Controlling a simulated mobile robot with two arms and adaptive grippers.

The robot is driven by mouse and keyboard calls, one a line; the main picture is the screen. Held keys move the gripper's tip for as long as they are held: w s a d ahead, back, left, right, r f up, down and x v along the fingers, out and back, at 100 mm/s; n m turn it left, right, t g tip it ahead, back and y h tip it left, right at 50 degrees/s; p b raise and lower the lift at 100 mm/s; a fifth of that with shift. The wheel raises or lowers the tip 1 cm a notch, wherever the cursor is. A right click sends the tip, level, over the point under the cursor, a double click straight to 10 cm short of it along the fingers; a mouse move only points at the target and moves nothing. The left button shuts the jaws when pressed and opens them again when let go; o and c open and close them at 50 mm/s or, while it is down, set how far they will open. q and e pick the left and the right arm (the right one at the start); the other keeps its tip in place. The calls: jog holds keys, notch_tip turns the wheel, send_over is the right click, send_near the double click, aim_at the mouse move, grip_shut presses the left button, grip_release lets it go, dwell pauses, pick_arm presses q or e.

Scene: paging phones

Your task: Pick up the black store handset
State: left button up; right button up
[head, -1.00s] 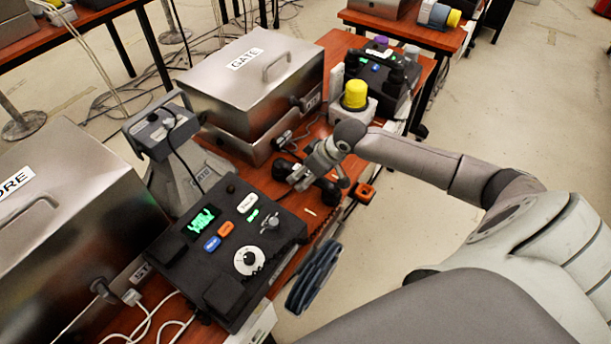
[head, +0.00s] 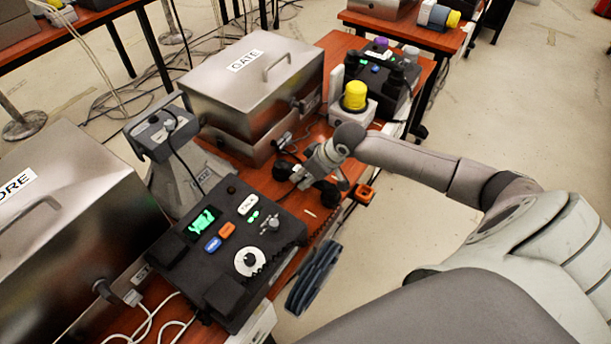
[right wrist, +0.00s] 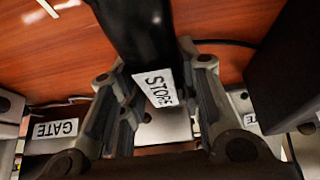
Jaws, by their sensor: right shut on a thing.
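The black store handset shows in the right wrist view (right wrist: 135,30) with a white STORE label facing the camera. In the head view one dark end of the handset (head: 326,193) shows beside my right gripper (head: 305,174); the arm hides part of its middle. The right gripper's fingers in the right wrist view (right wrist: 152,92) lie on both sides of the handset and are shut on it. It is over the wooden desk, just beyond the black console (head: 205,262). Whether the handset is clear of the desk is hard to tell. My left gripper is out of view.
A steel STORE box (head: 75,230) stands at left and a steel GATE box (head: 250,85) behind. A grey phone stand (head: 165,145), a yellow-capped unit (head: 356,98) and another black console (head: 385,75) are nearby. Open floor lies right.

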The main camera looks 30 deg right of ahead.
grip_shut()
